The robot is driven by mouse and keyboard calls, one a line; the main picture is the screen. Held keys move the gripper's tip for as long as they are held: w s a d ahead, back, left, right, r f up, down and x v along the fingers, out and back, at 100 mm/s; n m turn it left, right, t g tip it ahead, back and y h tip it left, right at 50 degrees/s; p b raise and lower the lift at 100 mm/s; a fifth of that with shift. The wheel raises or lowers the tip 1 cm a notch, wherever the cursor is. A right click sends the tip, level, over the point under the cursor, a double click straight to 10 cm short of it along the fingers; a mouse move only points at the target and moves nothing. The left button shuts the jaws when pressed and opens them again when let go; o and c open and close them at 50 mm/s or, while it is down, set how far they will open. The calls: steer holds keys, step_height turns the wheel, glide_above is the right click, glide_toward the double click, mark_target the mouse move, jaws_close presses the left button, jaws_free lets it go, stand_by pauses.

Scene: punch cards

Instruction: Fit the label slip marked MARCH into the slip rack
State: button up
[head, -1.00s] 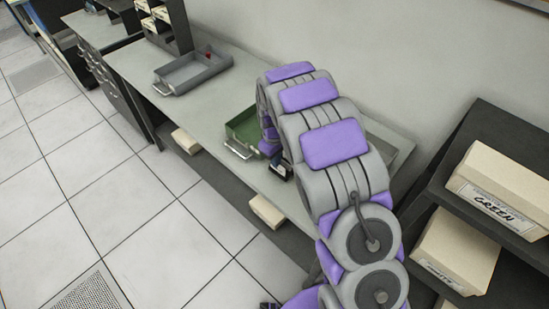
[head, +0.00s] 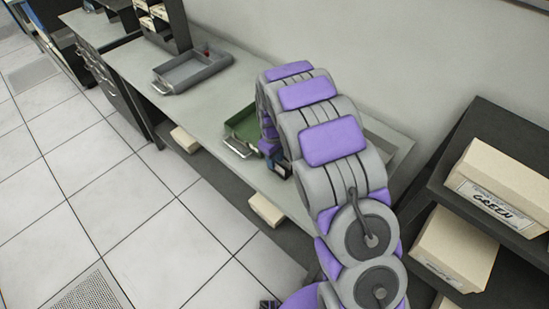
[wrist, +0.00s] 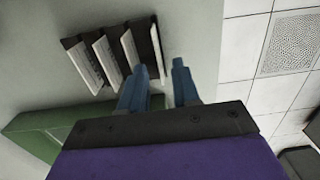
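In the wrist view, a small row of dark upright plates with white faces (wrist: 103,57) stands on the grey counter; it looks like the slip rack. The rightmost thin white-edged plate (wrist: 158,50) lies beyond the gap between my fingertips; I cannot tell whether it is the slip or part of the rack. No lettering is readable, so the MARCH slip cannot be picked out. My gripper (wrist: 159,68) has its two blue fingers apart, with nothing visibly clamped. In the head view my arm hides the rack, and only a bit of my gripper (head: 280,164) shows beside the green tray.
The green tray (head: 233,143) sits left of my gripper on the counter (head: 215,98); its rim also shows in the wrist view (wrist: 30,122). A grey tray (head: 165,78) stands farther off. A dark shelf with cream boxes (head: 507,180) is at right. Counter between trays is clear.

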step_height(320, 180, up, 17)
steer(key=p, duration=0.2)
steer(key=shift+w+a+r, duration=0.15)
steer(key=shift+w+a, duration=0.15)
stand_by(0.5)
